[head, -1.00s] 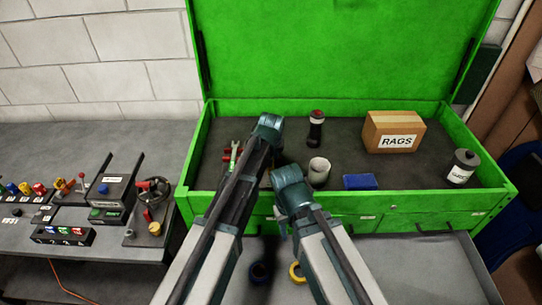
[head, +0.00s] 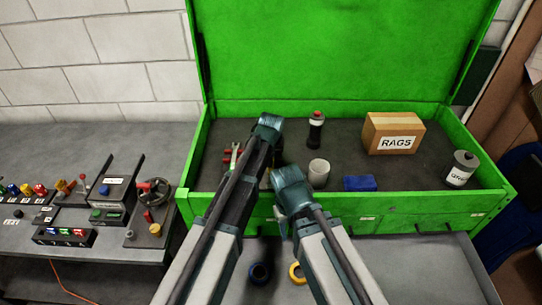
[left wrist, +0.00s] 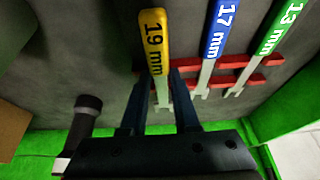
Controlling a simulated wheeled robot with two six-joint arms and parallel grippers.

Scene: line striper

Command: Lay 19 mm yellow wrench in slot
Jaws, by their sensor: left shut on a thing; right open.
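The yellow 19 mm wrench (left wrist: 154,42) shows in the left wrist view, its metal shank between the fingers of my left gripper (left wrist: 161,92), which is shut on it. Blue 17 mm (left wrist: 222,28) and green 13 mm (left wrist: 283,30) wrenches lie beside it, across two red slotted rails (left wrist: 234,62). Red also shows by the yellow wrench's shank; I cannot tell whether it is seated in a slot. In the head view my left arm hides most of the wrenches and the left fingers. My right gripper (head: 281,226) is open and empty at the chest's front edge.
The green tool chest (head: 425,203) holds a rags box (head: 394,133), a dark flashlight (head: 316,130), a pale cup (head: 319,173), a blue block (head: 360,183) and a canister (head: 461,170). Left bench holds control boxes.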

